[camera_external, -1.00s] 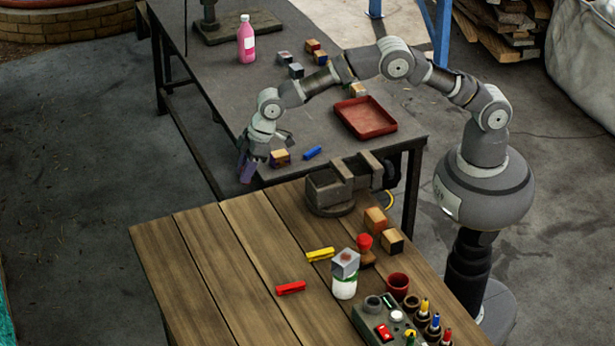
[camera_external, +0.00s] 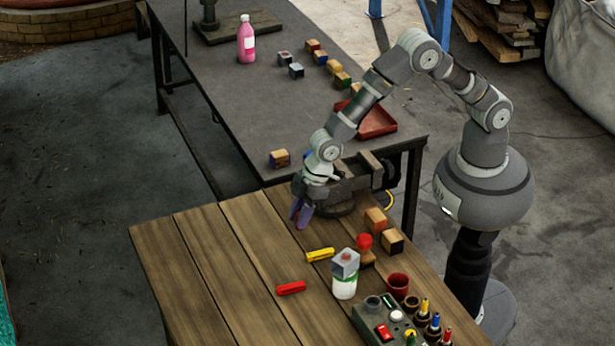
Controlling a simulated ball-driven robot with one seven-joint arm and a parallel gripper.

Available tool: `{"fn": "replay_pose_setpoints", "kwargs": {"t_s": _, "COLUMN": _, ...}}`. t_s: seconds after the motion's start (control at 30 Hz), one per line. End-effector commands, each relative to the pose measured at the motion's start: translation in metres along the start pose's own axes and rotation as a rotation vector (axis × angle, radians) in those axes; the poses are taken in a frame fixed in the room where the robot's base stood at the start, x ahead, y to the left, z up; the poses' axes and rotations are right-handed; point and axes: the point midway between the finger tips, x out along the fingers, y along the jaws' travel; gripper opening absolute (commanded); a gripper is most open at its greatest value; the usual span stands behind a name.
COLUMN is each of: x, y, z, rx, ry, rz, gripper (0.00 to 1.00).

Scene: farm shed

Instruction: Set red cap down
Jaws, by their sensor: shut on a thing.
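My gripper (camera_external: 301,214) points down over the far edge of the wooden table (camera_external: 215,265), in front of the vise. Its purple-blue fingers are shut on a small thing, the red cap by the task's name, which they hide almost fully. I cannot tell whether it touches the table top. A red bar-shaped piece (camera_external: 291,288) and a yellow one (camera_external: 320,254) lie on the wooden table, nearer the camera than my gripper and apart from it.
The grey vise (camera_external: 362,182) stands right behind my gripper. To the right are wooden blocks (camera_external: 375,220), a red-topped stamp (camera_external: 364,241), a white-green jar (camera_external: 344,287) with a block on top, and a red cup (camera_external: 398,285). The left of the wooden table is clear.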

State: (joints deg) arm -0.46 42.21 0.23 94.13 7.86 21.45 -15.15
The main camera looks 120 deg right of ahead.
Motion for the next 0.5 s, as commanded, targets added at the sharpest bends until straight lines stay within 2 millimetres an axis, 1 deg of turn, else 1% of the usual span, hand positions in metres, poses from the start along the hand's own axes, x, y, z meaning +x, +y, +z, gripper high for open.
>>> {"fn": "replay_pose_setpoints", "kwargs": {"t_s": 0.03, "x": 0.011, "y": 0.001, "z": -0.013, "rx": -0.001, "ry": 0.002, "rz": 0.000, "gripper": 0.00}}
{"fn": "replay_pose_setpoints", "kwargs": {"t_s": 0.13, "x": 0.026, "y": 0.006, "z": -0.042, "rx": 0.000, "ry": 0.002, "rz": 0.000, "gripper": 0.00}}
{"fn": "replay_pose_setpoints", "kwargs": {"t_s": 0.23, "x": 0.038, "y": 0.009, "z": -0.064, "rx": 0.001, "ry": 0.001, "rz": 0.000, "gripper": 0.00}}
{"fn": "replay_pose_setpoints", "kwargs": {"t_s": 0.3, "x": 0.043, "y": 0.011, "z": -0.076, "rx": 0.001, "ry": 0.001, "rz": 0.000, "gripper": 0.00}}
{"fn": "replay_pose_setpoints", "kwargs": {"t_s": 0.37, "x": 0.046, "y": 0.012, "z": -0.082, "rx": 0.000, "ry": 0.000, "rz": 0.000, "gripper": 0.00}}
{"fn": "replay_pose_setpoints", "kwargs": {"t_s": 0.5, "x": 0.050, "y": 0.013, "z": -0.088, "rx": 0.000, "ry": -0.001, "rz": 0.000, "gripper": 0.00}}
